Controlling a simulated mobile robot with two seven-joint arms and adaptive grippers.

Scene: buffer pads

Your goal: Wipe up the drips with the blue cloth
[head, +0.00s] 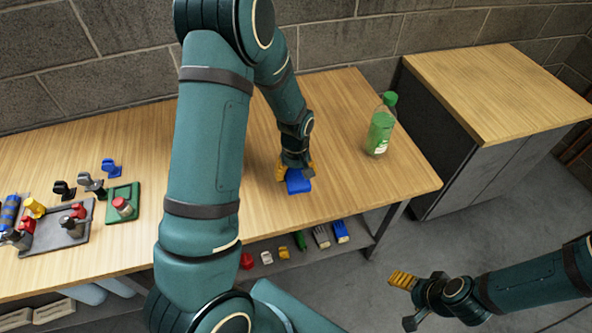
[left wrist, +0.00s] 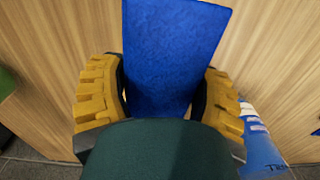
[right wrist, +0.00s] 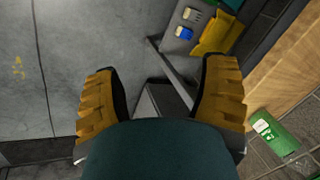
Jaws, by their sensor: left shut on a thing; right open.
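The blue cloth (head: 298,186) is on the wooden workbench (head: 345,150), toward its right part. My left gripper (head: 295,170) is shut on the cloth, pointing down at the bench top. In the left wrist view the cloth (left wrist: 175,50) shows as a flat blue piece between the yellow fingers (left wrist: 165,105). I cannot make out any drips; the arm and cloth hide part of the bench top. My right gripper (head: 408,300) is open and empty, out over the floor in front of the bench; its fingers (right wrist: 160,105) stand wide apart.
A green bottle (head: 381,126) stands on the bench right of the cloth. A grey tray (head: 48,238), a green tray (head: 128,192) and small clamp-like items are at the left. A lower shelf (head: 285,250) holds several small items. A wood-topped cabinet (head: 495,85) stands at right.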

